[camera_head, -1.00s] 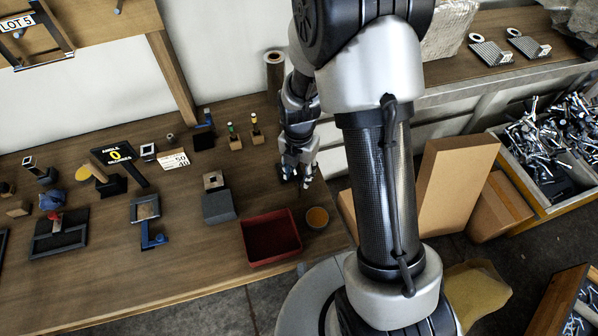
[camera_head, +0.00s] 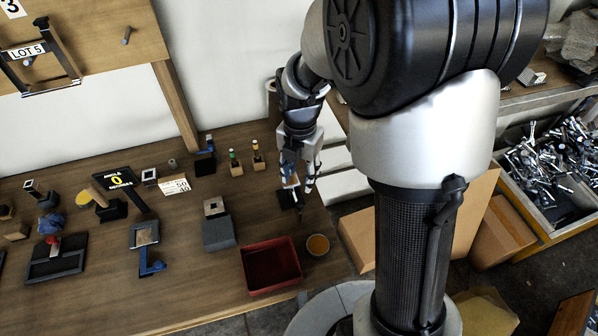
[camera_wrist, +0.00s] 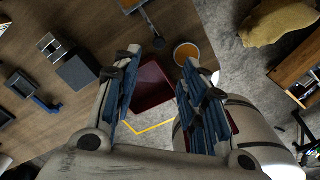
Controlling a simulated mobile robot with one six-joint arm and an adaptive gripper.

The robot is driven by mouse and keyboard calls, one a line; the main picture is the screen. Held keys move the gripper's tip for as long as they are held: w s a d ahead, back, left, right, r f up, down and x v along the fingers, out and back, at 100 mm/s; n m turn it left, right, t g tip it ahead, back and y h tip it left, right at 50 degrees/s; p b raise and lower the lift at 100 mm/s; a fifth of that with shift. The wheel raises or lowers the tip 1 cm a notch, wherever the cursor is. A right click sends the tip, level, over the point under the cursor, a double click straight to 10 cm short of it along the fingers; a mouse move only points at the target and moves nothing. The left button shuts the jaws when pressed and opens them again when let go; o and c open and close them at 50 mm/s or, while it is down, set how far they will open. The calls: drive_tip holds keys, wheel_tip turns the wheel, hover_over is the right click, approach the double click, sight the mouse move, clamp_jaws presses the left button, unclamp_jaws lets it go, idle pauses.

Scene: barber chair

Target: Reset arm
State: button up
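My gripper (camera_head: 299,200) hangs at the end of my bent arm, above the right end of the wooden workbench (camera_head: 185,285). In the wrist view my gripper (camera_wrist: 161,58) has its two blue-padded fingers well apart, with nothing held between them. The red tray (camera_wrist: 152,88) shows below and between the fingers, apart from them. A small dark item (camera_head: 290,198) lies on the bench just beside or below the fingertips; the gap to it cannot be told.
The red tray (camera_head: 270,268) and a round orange-filled dish (camera_head: 317,245) are near the bench's front edge. A grey block (camera_head: 218,234) and two small bottles (camera_head: 258,157) stand left of my gripper. Cardboard boxes (camera_head: 500,235) and a metal-parts bin (camera_head: 560,165) are right.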

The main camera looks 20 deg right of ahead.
drive_tip(key=s+a+r+m+t, duration=0.1)
drive_tip(key=s+r+m+t, duration=0.1)
drive_tip(key=s+r+m, duration=0.6)
drive_tip(key=s+a+r+m+t, duration=0.1)
drive_tip(key=s+r+m, duration=0.7)
drive_tip(key=m, duration=1)
drive_tip(key=shift+s+m+t, duration=0.3)
drive_tip(key=shift+s+t, duration=0.5)
drive_tip(key=shift+s, duration=0.7)
